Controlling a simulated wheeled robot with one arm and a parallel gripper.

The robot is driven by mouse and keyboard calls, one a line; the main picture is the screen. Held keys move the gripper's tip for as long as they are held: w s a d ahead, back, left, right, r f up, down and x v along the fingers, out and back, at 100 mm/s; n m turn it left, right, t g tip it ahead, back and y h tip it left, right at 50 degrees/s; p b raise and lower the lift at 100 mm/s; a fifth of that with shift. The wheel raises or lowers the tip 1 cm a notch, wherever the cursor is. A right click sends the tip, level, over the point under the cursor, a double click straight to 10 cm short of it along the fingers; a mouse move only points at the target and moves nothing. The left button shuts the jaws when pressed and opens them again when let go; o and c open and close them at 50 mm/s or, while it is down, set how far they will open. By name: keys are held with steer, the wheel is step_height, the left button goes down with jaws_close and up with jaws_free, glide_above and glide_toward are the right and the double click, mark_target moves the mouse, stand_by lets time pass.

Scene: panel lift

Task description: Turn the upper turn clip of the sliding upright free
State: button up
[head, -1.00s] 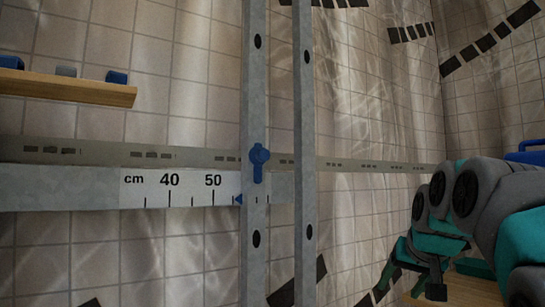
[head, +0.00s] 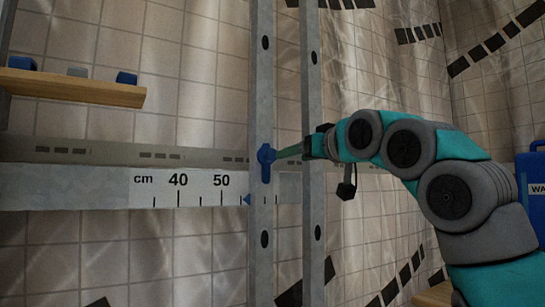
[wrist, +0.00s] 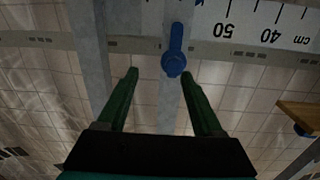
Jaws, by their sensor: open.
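A blue turn clip (head: 266,160) sits on the front of the left of two grey metal uprights (head: 262,90), where it crosses the horizontal rail. Its round knob is at the top and its lever points down, along the upright. My gripper (head: 281,154) reaches from the right, past the other upright, with a green finger close to the clip. In the wrist view, which is upside down, the clip (wrist: 175,55) shows just ahead of my gripper (wrist: 160,74). The two fingers are apart, nothing is between them, and the knob lies nearer one finger. Contact cannot be told.
A rail with a white cm scale (head: 180,188) runs behind the uprights; a blue pointer (head: 246,199) stands past 50. The second upright (head: 312,90) is close to my arm. A wooden shelf (head: 75,88) with small blocks is at left. A blue case (head: 530,180) stands at right.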

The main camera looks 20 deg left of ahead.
mark_target(273, 155)
steer(key=shift+n+y, duration=0.4)
steer(key=shift+y, duration=0.1)
steer(key=a+p, duration=0.1)
steer(key=a, duration=0.1)
steer(key=w+a, duration=0.1)
steer(key=w+a+r+p, duration=0.1)
steer(key=a, duration=0.1)
steer(key=shift+a+p, duration=0.3)
steer(key=shift+w+a+f, duration=0.25)
steer(key=shift+w+a, duration=0.3)
steer(key=shift+a, duration=0.05)
jaws_close()
